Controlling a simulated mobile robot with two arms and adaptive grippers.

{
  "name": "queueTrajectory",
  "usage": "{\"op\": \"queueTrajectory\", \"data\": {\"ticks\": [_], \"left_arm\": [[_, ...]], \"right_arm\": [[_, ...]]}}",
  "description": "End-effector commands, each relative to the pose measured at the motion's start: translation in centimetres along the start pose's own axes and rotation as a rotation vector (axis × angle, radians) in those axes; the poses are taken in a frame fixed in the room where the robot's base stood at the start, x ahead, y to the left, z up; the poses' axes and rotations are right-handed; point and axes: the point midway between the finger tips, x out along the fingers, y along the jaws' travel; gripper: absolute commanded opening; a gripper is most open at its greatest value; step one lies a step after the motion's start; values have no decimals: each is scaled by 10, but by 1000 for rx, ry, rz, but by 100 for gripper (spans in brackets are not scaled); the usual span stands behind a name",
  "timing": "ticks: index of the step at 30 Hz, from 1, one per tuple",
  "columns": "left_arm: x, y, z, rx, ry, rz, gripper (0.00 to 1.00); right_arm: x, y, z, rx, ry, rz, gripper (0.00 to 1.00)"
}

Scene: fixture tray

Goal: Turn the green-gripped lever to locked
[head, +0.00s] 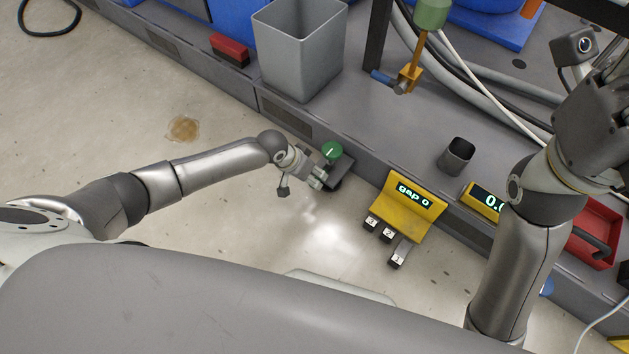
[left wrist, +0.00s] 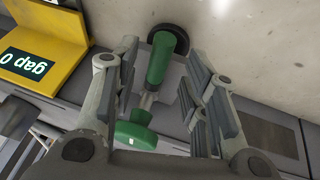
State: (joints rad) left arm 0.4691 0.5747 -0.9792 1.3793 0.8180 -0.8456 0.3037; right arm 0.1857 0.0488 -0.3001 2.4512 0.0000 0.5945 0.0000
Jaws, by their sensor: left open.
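A lever with a green cylindrical grip (left wrist: 160,60) shows in the left wrist view, with a black round part behind its far end. A green round cap (left wrist: 137,136) with a white mark sits at its near end; it also shows in the head view (head: 331,150), above a dark block. My left gripper (left wrist: 164,68) is open, with one finger on each side of the green grip. Contact cannot be told. In the head view my left gripper (head: 318,180) is beside the cap and hides most of the grip. My right gripper (head: 600,115) is at the right; its fingers are unclear.
A yellow stand reading "gap 0" (head: 408,203) with several numbered blocks is right of the lever. A grey bin (head: 298,50), a dark cup (head: 456,156) and a red tray (head: 592,235) are nearby. An orange bracket (head: 409,76) with a green-topped stem stands at the back.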

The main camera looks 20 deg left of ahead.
Motion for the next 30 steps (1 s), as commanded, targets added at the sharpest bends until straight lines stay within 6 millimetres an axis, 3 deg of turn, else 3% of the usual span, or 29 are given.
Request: {"op": "queueTrajectory", "data": {"ticks": [6, 19, 28, 30], "left_arm": [[22, 0, 0, 0, 2, 1, 41], [25, 0, 0, 0, 1, 0, 39], [25, 0, 0, 0, 1, 0, 1], [25, 0, 0, 0, 1, 0, 0]], "right_arm": [[5, -3, -7, -6, 43, -16, 41], [9, -3, -8, -7, 52, -21, 41], [9, -4, -8, -7, 52, -21, 41], [9, -4, -8, -7, 52, -21, 41]]}}
